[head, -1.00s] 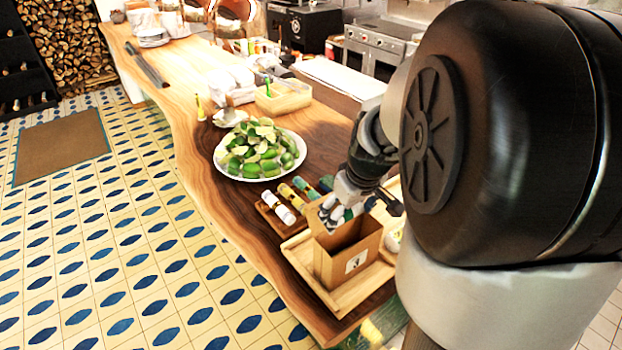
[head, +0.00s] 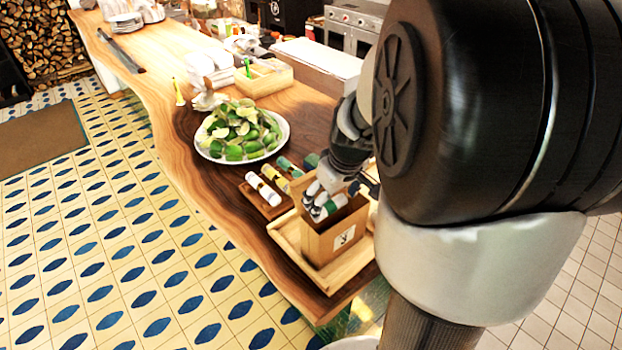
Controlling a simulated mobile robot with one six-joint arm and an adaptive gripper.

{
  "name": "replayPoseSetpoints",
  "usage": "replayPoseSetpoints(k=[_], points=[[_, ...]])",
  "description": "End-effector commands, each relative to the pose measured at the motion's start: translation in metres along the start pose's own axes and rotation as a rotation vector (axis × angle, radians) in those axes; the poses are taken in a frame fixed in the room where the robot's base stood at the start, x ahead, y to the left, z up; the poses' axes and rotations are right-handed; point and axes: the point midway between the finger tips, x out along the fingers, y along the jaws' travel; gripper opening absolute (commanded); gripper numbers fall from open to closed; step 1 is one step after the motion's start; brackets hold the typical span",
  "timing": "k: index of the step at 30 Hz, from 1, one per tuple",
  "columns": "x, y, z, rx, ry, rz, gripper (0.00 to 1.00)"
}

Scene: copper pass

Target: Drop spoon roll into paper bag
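The brown paper bag (head: 322,250) stands upright and open-topped on a light wooden tray, with a small white label on its front. My gripper (head: 322,198) points down at the bag's mouth, its end over or just inside the opening.
A white plate (head: 203,150) heaped with green fruit stands behind the rolls. A wooden box (head: 265,83) and white stacks are farther along the counter (head: 160,100). The light tray (head: 290,237) lies near the counter's front end. My arm hides the right side.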

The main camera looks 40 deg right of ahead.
Motion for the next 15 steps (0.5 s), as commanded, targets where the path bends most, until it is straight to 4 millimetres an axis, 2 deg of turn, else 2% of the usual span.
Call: replayPoseSetpoints(k=[7,15], points=[[-0.0001,0.0000,-0.0001,0.000,0.000,0.000,0.98],[-0.0001,0.0000,0.0000,0.000,0.000,0.000,0.98]])
